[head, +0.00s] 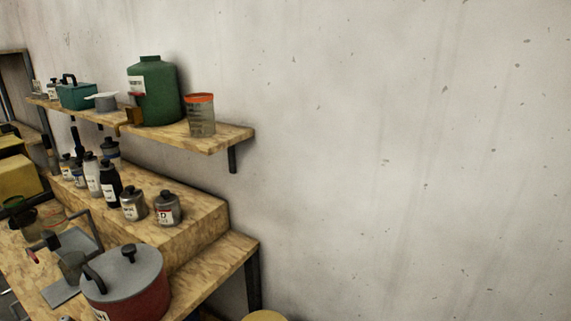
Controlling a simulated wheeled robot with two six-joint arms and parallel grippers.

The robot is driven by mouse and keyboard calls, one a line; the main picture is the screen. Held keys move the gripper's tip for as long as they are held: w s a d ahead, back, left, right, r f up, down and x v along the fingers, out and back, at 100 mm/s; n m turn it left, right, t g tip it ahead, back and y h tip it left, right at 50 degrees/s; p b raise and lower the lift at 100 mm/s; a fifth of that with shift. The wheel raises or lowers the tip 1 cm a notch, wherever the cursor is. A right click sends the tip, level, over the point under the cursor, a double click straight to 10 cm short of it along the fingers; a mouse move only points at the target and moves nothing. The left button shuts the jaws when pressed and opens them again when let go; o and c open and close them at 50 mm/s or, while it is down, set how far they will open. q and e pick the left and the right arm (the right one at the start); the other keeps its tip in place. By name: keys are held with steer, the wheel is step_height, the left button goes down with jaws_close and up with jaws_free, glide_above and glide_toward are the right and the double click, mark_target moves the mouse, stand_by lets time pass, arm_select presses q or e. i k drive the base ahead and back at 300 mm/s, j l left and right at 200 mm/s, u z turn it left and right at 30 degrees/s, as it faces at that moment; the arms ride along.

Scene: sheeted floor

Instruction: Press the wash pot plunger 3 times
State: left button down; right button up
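Neither of my grippers shows in the head view. No label here names the wash pot, so I cannot tell which vessel it is. Two small grey metal cans with dark knobbed tops stand on the raised wooden step: one can (133,205) on the left and one with a red-and-white label (167,208) on the right. A large dark red pot (140,299) with a grey lid, a black knob and a black handle stands on the lower bench at the front. All three stand upright, with nothing touching them from above.
Several bottles (110,184) crowd the step's left part. A grey metal frame (85,240) stands behind the pot. The wall at right is bare.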

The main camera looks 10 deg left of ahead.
mark_target(130, 251)
steer(key=u, duration=1.25)
